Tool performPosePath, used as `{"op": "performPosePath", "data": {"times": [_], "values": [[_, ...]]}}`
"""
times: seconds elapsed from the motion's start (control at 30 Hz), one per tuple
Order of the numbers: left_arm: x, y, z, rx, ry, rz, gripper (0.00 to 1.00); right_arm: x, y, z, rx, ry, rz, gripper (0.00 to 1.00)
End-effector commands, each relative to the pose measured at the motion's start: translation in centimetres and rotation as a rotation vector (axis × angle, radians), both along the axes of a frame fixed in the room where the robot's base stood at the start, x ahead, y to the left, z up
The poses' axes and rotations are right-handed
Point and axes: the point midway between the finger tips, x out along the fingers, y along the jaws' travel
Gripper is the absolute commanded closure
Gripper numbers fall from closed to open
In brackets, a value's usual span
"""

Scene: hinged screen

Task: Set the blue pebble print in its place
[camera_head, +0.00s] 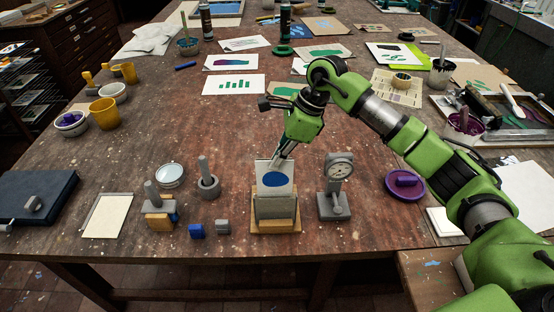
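The blue pebble print (274,178), a pale card with a blue oval, stands almost upright, tilted slightly. Its lower edge is hidden behind a grey panel (276,208) on a wooden stand (275,227) near the table's front edge. I cannot tell whether the card rests in the stand. My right gripper (281,157) reaches down from above and its fingertips are together at the card's top edge, seemingly pinching it. My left gripper is not in view.
A dial gauge (338,170) stands close right of the stand. The table's middle is mostly clear.

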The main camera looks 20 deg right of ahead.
Motion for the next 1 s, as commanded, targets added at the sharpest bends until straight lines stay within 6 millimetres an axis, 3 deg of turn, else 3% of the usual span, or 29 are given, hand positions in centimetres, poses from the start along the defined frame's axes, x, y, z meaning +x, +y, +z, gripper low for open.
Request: {"op": "performPosePath", "data": {"times": [1.0], "values": [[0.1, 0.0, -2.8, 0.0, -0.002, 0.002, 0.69, 0.0, 0.0, -3.2, -0.001, 0.0, 0.0, 1.0]]}}
